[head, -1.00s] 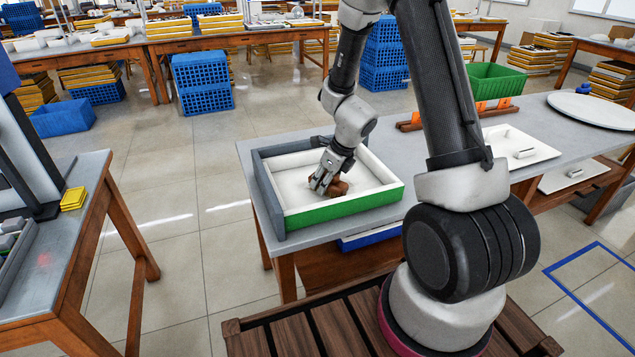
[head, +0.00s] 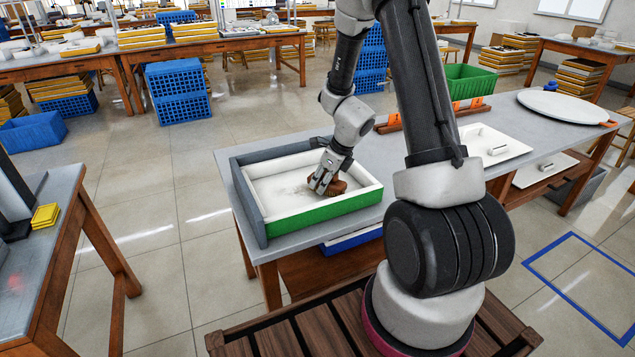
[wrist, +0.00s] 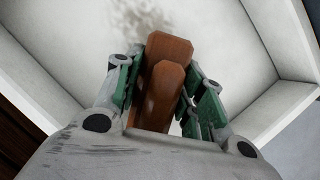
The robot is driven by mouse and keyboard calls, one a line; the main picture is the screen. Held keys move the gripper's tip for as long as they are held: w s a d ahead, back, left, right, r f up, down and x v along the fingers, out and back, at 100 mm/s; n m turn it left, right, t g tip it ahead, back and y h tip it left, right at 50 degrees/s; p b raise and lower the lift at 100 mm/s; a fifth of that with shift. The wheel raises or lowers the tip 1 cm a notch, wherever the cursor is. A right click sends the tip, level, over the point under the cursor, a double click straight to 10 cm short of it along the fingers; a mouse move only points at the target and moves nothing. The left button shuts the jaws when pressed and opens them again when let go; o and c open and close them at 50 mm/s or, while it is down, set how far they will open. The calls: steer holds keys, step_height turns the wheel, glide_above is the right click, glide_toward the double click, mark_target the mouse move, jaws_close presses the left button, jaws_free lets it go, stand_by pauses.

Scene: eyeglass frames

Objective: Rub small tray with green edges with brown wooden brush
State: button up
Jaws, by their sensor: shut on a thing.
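The small tray (head: 318,211) has a green front edge, grey left side and white inner walls, and stands on the grey table. Its white floor shows a dark dusty smudge, which also appears in the wrist view beyond the brush. My gripper (head: 327,182) is inside the tray, toward its right part, shut on the brown wooden brush (head: 338,188). In the wrist view the brush (wrist: 167,62) sits between the two fingers (wrist: 160,90). The brush is low at the tray floor; its underside is hidden, so contact cannot be clearly told.
A blue-edged tray (head: 350,238) is beneath the tabletop. Another table (head: 50,230) stands at the left.

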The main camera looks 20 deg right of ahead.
mark_target(307, 177)
steer(key=shift+d+r, duration=0.1)
steer(key=shift+d, duration=2.65)
steer(key=shift+w, duration=0.7)
steer(key=shift+a+f, duration=0.25)
steer(key=shift+a, duration=0.8)
steer(key=shift+s+a+f, duration=0.1)
steer(key=shift+a, duration=0.6)
steer(key=shift+c, duration=0.7)
steer(key=shift+a+r, duration=0.15)
steer(key=shift+a, duration=1.55)
steer(key=shift+a+r, duration=0.1)
steer(key=shift+a, duration=1.6)
steer(key=shift+a+f, duration=0.15)
steer(key=shift+a, duration=1.6)
steer(key=shift+a+f, duration=0.15)
steer(key=shift+a, duration=3)
steer(key=shift+a+r, duration=0.1)
steer(key=shift+a, duration=0.2)
steer(key=shift+w+r, duration=0.1)
steer(key=shift+w, duration=0.65)
steer(key=shift+d, duration=5.4)
steer(key=shift+w+d, duration=0.1)
steer(key=shift+d, duration=4.9)
steer(key=shift+w, duration=0.7)
steer(key=shift+a, duration=1.9)
